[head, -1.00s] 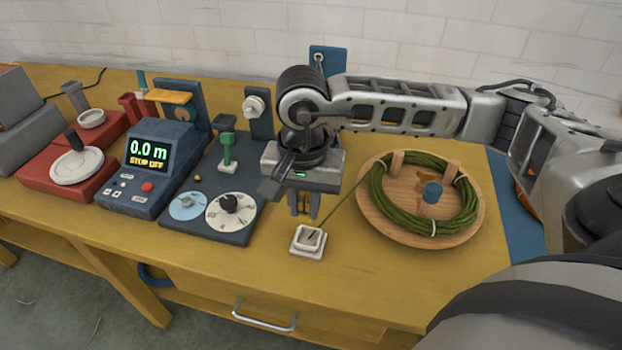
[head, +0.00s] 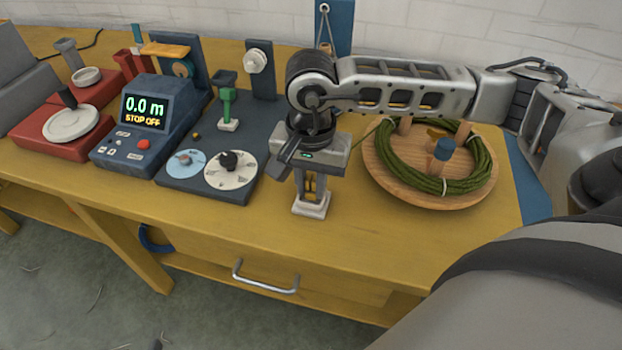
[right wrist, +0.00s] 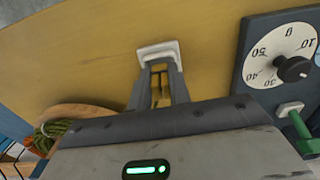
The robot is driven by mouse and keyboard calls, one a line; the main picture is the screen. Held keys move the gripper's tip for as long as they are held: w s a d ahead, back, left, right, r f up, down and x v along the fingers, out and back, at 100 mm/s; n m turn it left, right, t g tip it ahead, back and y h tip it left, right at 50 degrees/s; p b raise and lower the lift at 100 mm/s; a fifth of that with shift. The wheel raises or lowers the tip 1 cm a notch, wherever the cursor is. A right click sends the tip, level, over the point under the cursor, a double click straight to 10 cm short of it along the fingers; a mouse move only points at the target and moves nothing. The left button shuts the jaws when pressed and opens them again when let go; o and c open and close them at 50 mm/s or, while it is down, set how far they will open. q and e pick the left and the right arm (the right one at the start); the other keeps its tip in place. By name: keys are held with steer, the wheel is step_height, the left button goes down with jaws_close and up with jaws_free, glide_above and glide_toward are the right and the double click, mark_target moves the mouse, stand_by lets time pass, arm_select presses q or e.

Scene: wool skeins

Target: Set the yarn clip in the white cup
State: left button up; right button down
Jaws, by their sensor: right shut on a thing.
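The pale square piece (head: 311,207), where the green yarn ended earlier, stands on the table; I take the yarn clip to be on it, mostly hidden by my fingers. My right gripper (head: 311,195) points straight down with its fingertips at this piece and is shut on the clip. In the right wrist view the piece (right wrist: 160,50) shows just past the fingertips (right wrist: 157,68). A small white bowl-like cup (head: 86,76) sits on the red unit at the left; whether it is the task's cup I cannot tell. My left gripper is not in view.
A round wooden tray (head: 430,198) with a green yarn coil (head: 484,165) lies to the right. A dark dial board (head: 216,185) and a blue display box (head: 125,155) stand to the left. The table's front strip (head: 330,250) is clear.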

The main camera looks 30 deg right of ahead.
mark_target(311, 180)
steer(key=c, duration=1.2)
jaws_free()
steer(key=shift+r, duration=0.1)
steer(key=shift+r, duration=0.4)
step_height(311, 180, up, 15)
